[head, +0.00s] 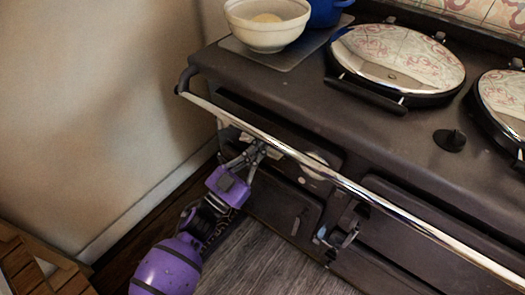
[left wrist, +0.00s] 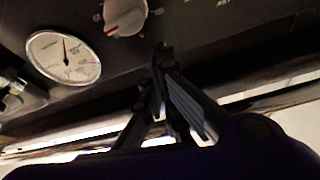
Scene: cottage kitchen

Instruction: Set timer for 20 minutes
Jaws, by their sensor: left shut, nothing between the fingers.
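A white round knob (left wrist: 126,15) with a red mark sits on the dark stove front at the top of the left wrist view. Small printed markings beside it are too blurred to read. My left gripper (head: 258,150) is at the stove front, by the chrome rail. In the left wrist view its dark fingers (left wrist: 160,68) are shut and empty, with the tips below and right of the knob and apart from it in the picture. Whether they touch the panel I cannot tell. My right gripper is out of view.
A white gauge (left wrist: 63,57) with a dark needle is left of the knob. The chrome rail (head: 350,188) runs across the stove front. Oven doors with a latch (head: 340,236) are below. A cream bowl (head: 268,22) stands on top near round chrome lids (head: 398,58). A wall (head: 90,110) is at left.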

